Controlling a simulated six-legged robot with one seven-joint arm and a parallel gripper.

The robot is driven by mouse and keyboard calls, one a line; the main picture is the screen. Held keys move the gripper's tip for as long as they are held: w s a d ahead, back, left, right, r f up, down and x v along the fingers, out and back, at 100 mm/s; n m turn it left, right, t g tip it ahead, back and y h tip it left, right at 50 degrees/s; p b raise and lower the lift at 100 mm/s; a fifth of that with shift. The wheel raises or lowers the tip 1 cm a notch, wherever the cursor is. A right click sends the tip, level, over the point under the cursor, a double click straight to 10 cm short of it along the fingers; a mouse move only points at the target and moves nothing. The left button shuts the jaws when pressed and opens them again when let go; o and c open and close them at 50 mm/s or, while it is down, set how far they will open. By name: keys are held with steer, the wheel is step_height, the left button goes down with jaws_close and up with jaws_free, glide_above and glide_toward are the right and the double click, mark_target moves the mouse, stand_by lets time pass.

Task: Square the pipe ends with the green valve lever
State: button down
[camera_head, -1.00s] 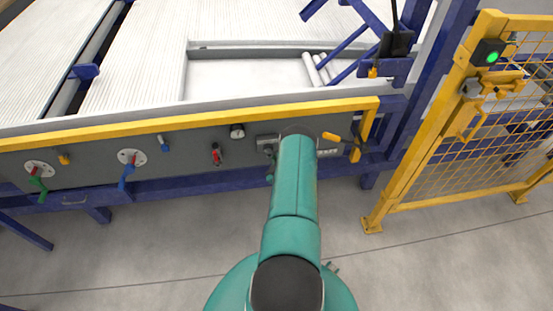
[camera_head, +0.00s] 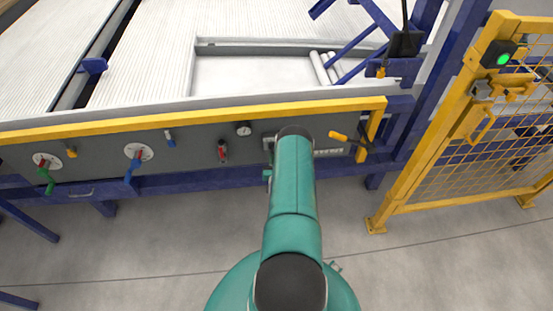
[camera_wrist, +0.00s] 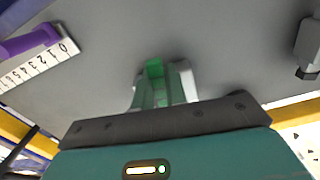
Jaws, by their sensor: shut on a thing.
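My gripper (camera_wrist: 160,92) is at the grey panel in the wrist view, shut on a narrow green lever (camera_wrist: 155,72) that shows between its pale fingers. The dark palm edge hides the lower part of the grip. In the head view my teal arm covers the gripper and most of what it holds. A small green piece (camera_head: 267,175) shows just left of my arm; I cannot tell whether it is lever or gripper. Another green lever (camera_head: 46,178) hangs below a round white plate at the panel's far left. The pipe ends cannot be made out.
A blue lever (camera_head: 131,168), a red handle (camera_head: 222,151) and a gauge (camera_head: 243,128) are on the panel left of my arm. A yellow handle (camera_head: 338,136) is right of it. A yellow rail (camera_head: 180,117) runs above. A yellow mesh gate (camera_head: 460,135) stands right. The floor is clear.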

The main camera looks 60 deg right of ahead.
steer(key=shift+w+a+r+m, duration=0.15)
steer(key=shift+w+a+m, duration=0.15)
steer(key=shift+m, duration=0.75)
steer(key=shift+w+a+r+m, duration=0.2)
steer(key=shift+w+a+m, duration=0.1)
steer(key=shift+m, duration=0.8)
steer(key=shift+w+a+r+m, duration=0.15)
steer(key=shift+w+a+m, duration=0.15)
steer(key=shift+m, duration=0.75)
steer(key=c, duration=1.4)
jaws_free()
steer(key=shift+c, duration=0.2)
steer(key=v, duration=1.3)
steer(key=shift+s+a, duration=0.25)
steer(key=shift+r, duration=0.1)
